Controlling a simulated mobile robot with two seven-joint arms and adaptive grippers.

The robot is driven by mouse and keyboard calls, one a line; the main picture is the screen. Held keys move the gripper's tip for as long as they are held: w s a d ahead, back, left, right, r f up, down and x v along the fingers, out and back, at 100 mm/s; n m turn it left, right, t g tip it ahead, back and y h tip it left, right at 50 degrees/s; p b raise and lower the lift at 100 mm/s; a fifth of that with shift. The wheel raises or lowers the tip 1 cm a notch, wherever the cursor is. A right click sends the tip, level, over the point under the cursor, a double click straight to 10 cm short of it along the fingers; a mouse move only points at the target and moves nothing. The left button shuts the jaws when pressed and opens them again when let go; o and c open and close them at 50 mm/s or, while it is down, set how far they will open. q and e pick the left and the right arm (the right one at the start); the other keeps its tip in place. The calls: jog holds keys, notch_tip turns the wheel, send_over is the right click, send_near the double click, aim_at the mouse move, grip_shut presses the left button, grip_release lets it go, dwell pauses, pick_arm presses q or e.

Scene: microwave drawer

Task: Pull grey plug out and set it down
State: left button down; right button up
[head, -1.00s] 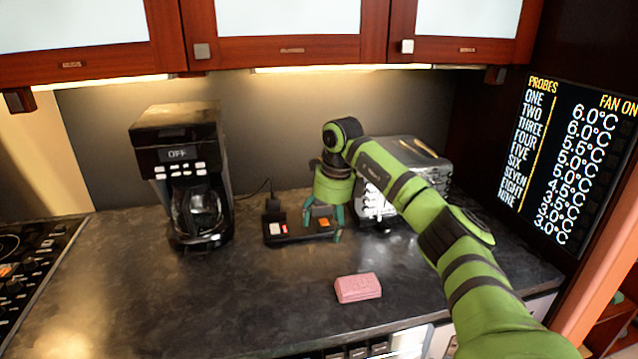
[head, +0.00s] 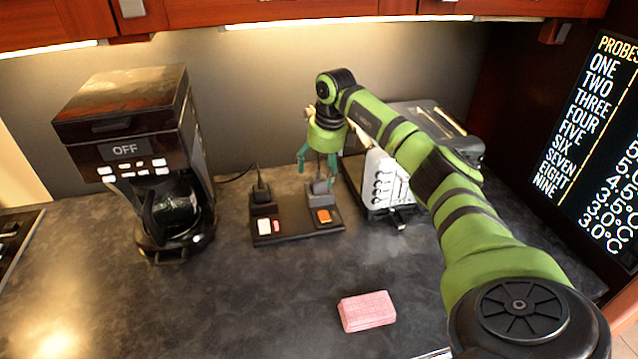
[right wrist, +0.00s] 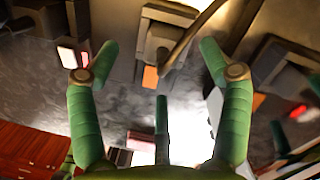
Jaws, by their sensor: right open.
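The grey plug (head: 321,184) stands upright in the right socket of a black power strip (head: 292,228), behind an orange switch (head: 323,216). My right gripper (head: 318,165) is open above the strip's right end, its fingertips to either side of the plug's upper part. In the right wrist view the grey plug (right wrist: 160,37) and its cord appear between the spread fingertips (right wrist: 157,58), with nothing gripped. Whether a finger touches the plug cannot be told. My left gripper is not in view.
A black plug (head: 261,190) sits in the strip's left socket. A coffee maker (head: 130,140) stands left, a toaster (head: 385,182) close on the right behind my arm. A pink block (head: 367,311) lies in front. The counter between strip and block is clear.

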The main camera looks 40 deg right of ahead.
aim_at(319, 178)
jog(key=f, duration=0.1)
jog(key=w+f, duration=0.1)
jog(key=f, duration=0.1)
jog(key=shift+d+f+p, duration=0.15)
jog(key=shift+f+p, duration=0.15)
jog(key=shift+p, duration=0.1)
jog(key=shift+r, duration=0.1)
jog(key=shift+c, duration=0.5)
jog(key=c, duration=1.3)
jog(key=shift+s, duration=0.1)
